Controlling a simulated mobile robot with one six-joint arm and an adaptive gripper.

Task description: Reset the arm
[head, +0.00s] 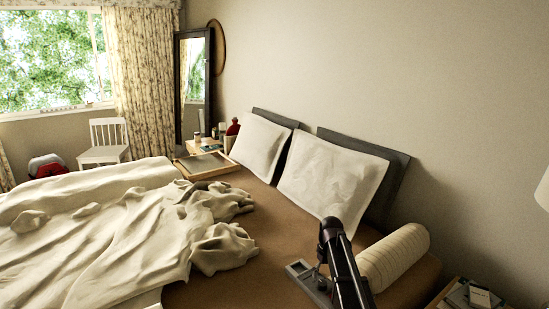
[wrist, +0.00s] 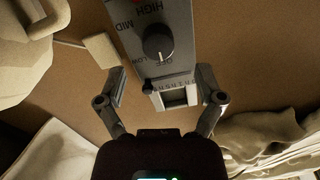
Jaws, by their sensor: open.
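My gripper (wrist: 160,82) is open in the wrist view, with its two fingers apart. Nothing is held between them. A grey control panel (wrist: 182,48) lies beyond and partly between the fingertips, with a round black dial (wrist: 158,43) and the words HIGH, MID and LOW. A rectangular pale opening or switch shows at its near end. I cannot tell whether a finger touches the panel. In the head view, my dark arm reaches over the brown bed (head: 265,215) at the lower right, beside a small grey device (head: 308,276).
A white bolster (head: 397,255) lies right of my arm. White pillows (head: 330,180) lean on the headboard side. A rumpled cream blanket (head: 100,235) covers the left of the bed. A tray (head: 208,167) sits at the far edge. A nightstand (head: 470,296) stands at lower right.

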